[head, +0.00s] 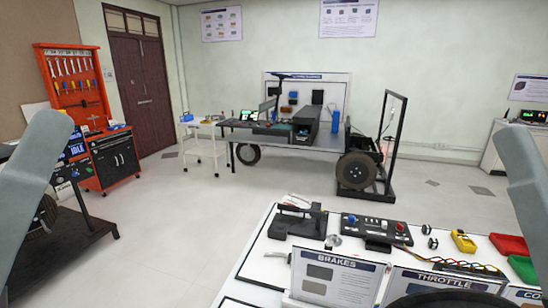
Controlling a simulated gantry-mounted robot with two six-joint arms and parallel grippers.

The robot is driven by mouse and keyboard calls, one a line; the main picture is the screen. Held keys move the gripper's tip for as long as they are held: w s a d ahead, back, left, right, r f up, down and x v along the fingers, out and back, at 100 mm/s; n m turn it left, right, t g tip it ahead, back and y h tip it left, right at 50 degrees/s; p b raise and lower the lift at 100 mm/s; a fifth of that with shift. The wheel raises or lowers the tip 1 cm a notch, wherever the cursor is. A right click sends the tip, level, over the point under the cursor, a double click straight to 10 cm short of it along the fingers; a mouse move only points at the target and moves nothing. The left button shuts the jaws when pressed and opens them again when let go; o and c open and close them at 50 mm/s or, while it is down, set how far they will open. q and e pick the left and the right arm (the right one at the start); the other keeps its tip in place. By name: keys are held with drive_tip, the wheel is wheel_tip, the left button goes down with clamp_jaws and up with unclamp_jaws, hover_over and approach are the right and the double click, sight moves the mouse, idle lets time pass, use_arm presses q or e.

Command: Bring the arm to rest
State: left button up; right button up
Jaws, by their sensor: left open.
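My left arm (35,175) shows as a pale grey link with a rounded top at the left edge. My right arm (528,185) shows as a similar grey link at the right edge. I cannot make out the fingers of either gripper in the head view. Neither visible link touches any object that I can see.
A white table (258,262) in front bears a dark clamp fixture (298,220), a switch panel (378,230), a yellow meter (463,241), red and green trays and a BRAKES sign (335,280). A chassis rig (300,140), white cart (203,150) and orange tool cabinet (75,110) stand behind. The floor between is clear.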

use_arm(q)
drive_tip(key=a+r+m+y+p, duration=0.3)
drive_tip(key=r+y+p, duration=0.2)
drive_tip(key=r+p, duration=3.3)
wheel_tip(320, 180, down, 50)
drive_tip(key=b, duration=4.9)
drive_tip(key=shift+t+b, duration=0.3)
drive_tip(key=shift+b, duration=0.1)
drive_tip(key=shift+f, duration=0.15)
